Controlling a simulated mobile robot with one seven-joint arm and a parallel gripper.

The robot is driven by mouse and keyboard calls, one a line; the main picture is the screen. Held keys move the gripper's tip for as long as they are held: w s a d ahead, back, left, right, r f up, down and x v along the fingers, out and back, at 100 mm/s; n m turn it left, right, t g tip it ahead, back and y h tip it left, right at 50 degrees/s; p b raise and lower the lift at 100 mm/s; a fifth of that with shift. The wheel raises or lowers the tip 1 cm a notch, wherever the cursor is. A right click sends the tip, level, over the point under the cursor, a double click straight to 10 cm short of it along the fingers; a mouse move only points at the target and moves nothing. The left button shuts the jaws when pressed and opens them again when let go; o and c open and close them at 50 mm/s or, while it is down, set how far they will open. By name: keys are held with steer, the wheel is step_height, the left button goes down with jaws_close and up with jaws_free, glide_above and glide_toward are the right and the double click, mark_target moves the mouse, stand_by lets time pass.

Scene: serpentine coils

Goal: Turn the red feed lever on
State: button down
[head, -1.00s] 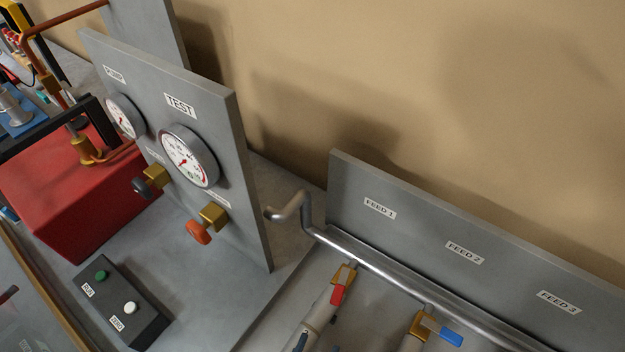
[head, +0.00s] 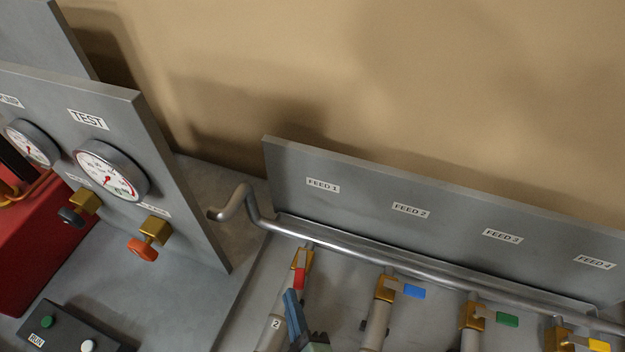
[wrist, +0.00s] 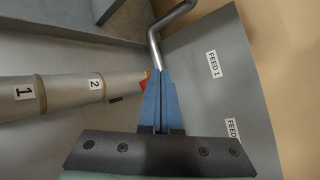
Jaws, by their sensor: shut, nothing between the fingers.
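The red feed lever (head: 299,278) sits on a brass valve (head: 305,258) under the FEED 1 label, and points along its pipe. In the wrist view a small bit of the red lever (wrist: 143,85) shows beside my fingertips; the rest is hidden behind them. My gripper (head: 290,296) has blue fingers, shut with nothing between them. In the head view the fingertips are just below the red lever, close to it; I cannot tell whether they touch. In the wrist view my gripper (wrist: 161,78) points toward the valve and the metal header pipe.
Blue (head: 414,291), green (head: 507,320) and yellow (head: 598,345) levers stand to the right, turned across their pipes. The header pipe (head: 350,251) runs behind the valves, before the FEED panel (head: 450,210). The gauge panel (head: 165,180) stands at left.

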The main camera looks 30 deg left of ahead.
mark_target(301, 270)
steer(key=w+d+r+n+g+h, duration=0.15)
steer(key=w+d+n+g, duration=0.3)
steer(key=n, duration=0.65)
steer(key=w+d+r+n+g+h, duration=0.1)
steer(key=w+d+n+g+h, duration=0.25)
steer(key=n, duration=0.85)
steer(key=a+f+y+p, duration=0.1)
steer(key=a+f+p, duration=0.2)
steer(key=a+f, duration=0.4)
steer(key=shift+s+a+f+y, duration=0.25)
steer(key=shift+s+f+y, duration=0.1)
steer(key=shift+f, duration=0.2)
steer(key=shift+t, duration=0.3)
